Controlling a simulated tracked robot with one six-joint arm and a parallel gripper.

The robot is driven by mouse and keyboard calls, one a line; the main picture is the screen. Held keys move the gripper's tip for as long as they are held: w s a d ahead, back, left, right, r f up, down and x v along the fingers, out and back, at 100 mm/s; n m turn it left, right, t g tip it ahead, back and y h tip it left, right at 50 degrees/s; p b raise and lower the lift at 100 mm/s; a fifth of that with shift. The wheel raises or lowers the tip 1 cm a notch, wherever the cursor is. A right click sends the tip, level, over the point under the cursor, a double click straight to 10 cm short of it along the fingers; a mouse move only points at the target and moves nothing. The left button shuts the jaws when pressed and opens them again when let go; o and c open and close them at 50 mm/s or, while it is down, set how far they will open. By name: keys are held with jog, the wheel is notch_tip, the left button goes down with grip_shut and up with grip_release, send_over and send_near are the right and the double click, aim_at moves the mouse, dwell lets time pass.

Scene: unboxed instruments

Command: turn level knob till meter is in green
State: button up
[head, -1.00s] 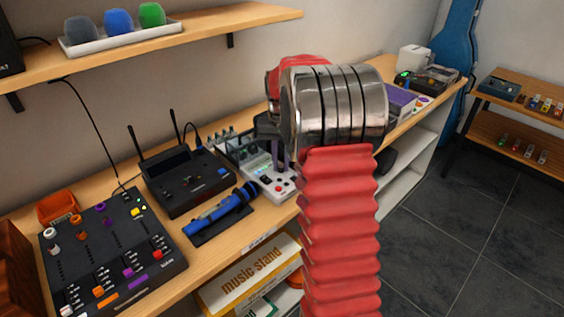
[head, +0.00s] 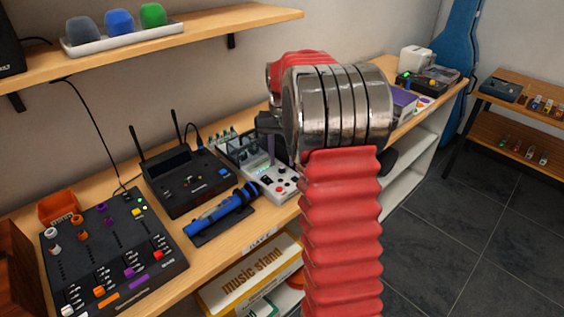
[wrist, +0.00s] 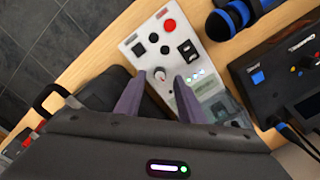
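A white instrument panel (wrist: 150,35) lies on the wooden bench, with a red button (wrist: 169,25), black controls and a small light knob (wrist: 160,75). It also shows in the head view (head: 283,189). My gripper (wrist: 160,77) is open, its two purple-grey fingers apart on either side of the light knob in the wrist view. I cannot tell whether they touch it or are still above it. A small lit greenish patch (wrist: 194,75) beside the right finger may be the meter; its reading is too small to tell. In the head view my arm hides most of the gripper.
A black mixer (head: 115,245) is further left. A purple box (head: 403,101) lies right of my arm. A shelf (head: 200,35) hangs above.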

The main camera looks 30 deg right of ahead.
aim_at(282, 167)
notch_tip(282, 167, up, 12)
jog(key=shift+f, duration=0.25)
jog(key=shift+w, duration=0.15)
dwell(0.5)
jog(key=s+a+f+n, duration=0.1)
jog(key=s+a+f, duration=0.2)
jog(key=f, duration=0.2)
jog(key=s+a+r+n+t, duration=0.2)
jog(key=s+a+n+t, duration=0.3)
jog(key=s+a, duration=1.7)
jog(key=shift+s+a+r+n+t, duration=0.15)
jog(key=shift+s+a+n+t, duration=0.2)
jog(key=shift+a+n, duration=0.3)
